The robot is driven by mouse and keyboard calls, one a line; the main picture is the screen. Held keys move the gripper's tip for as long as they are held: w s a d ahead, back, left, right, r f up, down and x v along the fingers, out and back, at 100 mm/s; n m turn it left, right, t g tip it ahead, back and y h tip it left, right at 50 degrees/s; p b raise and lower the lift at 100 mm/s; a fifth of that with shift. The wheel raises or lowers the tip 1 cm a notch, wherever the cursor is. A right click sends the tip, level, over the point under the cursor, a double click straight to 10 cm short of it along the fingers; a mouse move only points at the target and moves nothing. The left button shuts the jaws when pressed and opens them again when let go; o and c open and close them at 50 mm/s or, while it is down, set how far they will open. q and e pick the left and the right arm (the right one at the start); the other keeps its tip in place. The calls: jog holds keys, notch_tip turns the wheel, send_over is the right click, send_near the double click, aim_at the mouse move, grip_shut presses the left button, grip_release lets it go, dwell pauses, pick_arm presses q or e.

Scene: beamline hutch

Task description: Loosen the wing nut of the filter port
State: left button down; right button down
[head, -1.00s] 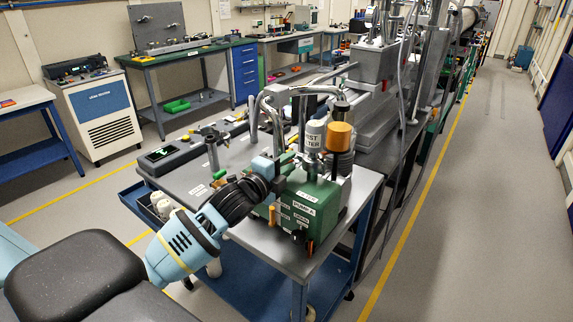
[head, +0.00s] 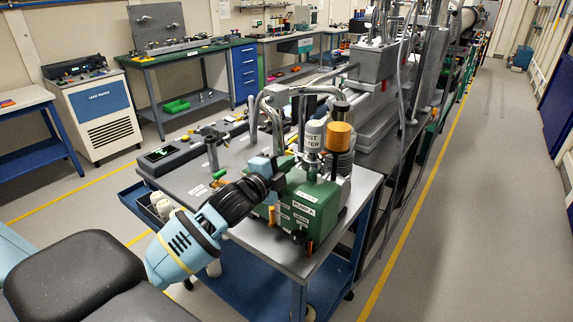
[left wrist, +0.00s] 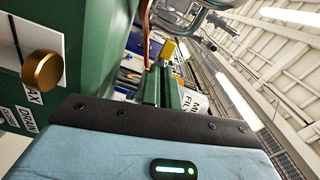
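The green pump (head: 312,205) labelled PUMP-A stands on the grey bench top. The white mist filter (head: 315,134) rises from its top beside an amber-capped canister (head: 339,137). My left gripper (head: 286,163) reaches in from the left, with its green fingers at the pump's top, just left of the filter's base. The fingers also show in the left wrist view (left wrist: 163,88), close together, with the filter's label (left wrist: 194,104) to their right. I cannot make out the wing nut or whether anything is between the fingertips. My right gripper is not in view.
A brass knob (left wrist: 41,70) sits on the pump's green side, near my gripper's body. Bent metal pipes (head: 268,97) stand behind my fingers. A slim dark instrument (head: 165,154) lies on the bench (head: 240,150) at left. The aisle at right is clear.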

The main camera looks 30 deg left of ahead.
pick_arm(q)
jog(key=n, duration=1.1)
jog(key=shift+n, duration=1.7)
jog(key=shift+r, duration=0.1)
jog(key=c, duration=1.6)
grip_release()
jog(key=shift+c, duration=0.2)
